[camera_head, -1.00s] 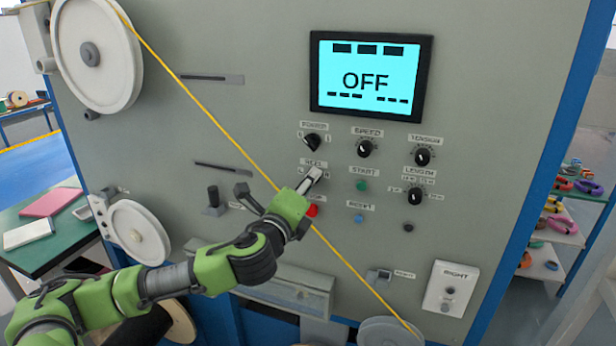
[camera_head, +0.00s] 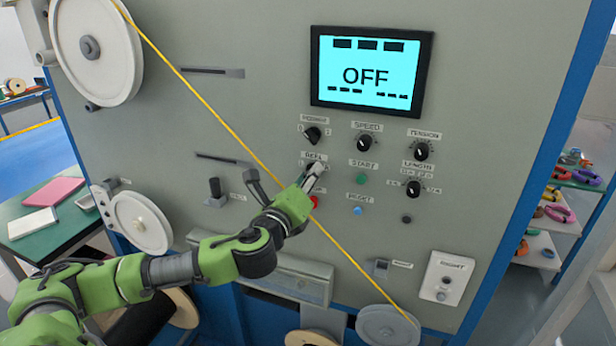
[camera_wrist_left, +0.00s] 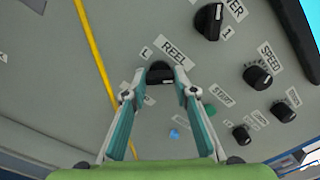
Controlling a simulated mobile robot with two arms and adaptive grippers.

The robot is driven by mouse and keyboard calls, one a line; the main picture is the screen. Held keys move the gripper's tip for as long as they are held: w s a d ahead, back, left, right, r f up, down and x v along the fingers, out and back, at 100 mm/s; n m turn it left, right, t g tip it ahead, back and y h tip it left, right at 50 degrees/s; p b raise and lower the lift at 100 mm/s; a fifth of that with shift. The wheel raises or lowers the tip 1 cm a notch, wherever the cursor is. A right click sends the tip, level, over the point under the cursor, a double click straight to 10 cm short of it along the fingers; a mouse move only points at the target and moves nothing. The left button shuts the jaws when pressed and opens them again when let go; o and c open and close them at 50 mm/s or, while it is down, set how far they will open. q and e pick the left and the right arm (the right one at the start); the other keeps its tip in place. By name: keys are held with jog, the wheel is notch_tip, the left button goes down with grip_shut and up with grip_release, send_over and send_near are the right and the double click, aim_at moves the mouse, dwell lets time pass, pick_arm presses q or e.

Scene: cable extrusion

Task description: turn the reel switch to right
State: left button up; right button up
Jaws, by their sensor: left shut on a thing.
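The reel switch (camera_wrist_left: 160,72) is a black knob under the REEL label, with an L mark to its left in the left wrist view. My left gripper (camera_wrist_left: 159,94) has its two fingers on either side of this knob and is shut on it. In the head view the left gripper (camera_head: 313,176) covers most of the knob, below the power knob (camera_head: 313,135). Which way the reel switch points is hard to tell. My right gripper is not in view.
The screen (camera_head: 369,74) reads OFF. The speed knob (camera_head: 365,143), green start button (camera_head: 362,180), red button (camera_head: 314,202) and blue button (camera_head: 357,211) lie close to the gripper. A yellow cable (camera_head: 212,110) runs diagonally across the panel, near my left arm.

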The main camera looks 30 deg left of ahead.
pick_arm(q)
jog(key=shift+a+r, duration=0.15)
jog(key=shift+r, duration=0.15)
jog(key=o, duration=0.9)
jog(key=shift+o, duration=1)
jog(key=shift+w+f, duration=0.15)
jog(key=shift+f, duration=0.1)
jog(key=v, duration=0.7)
jog(key=shift+s, duration=0.25)
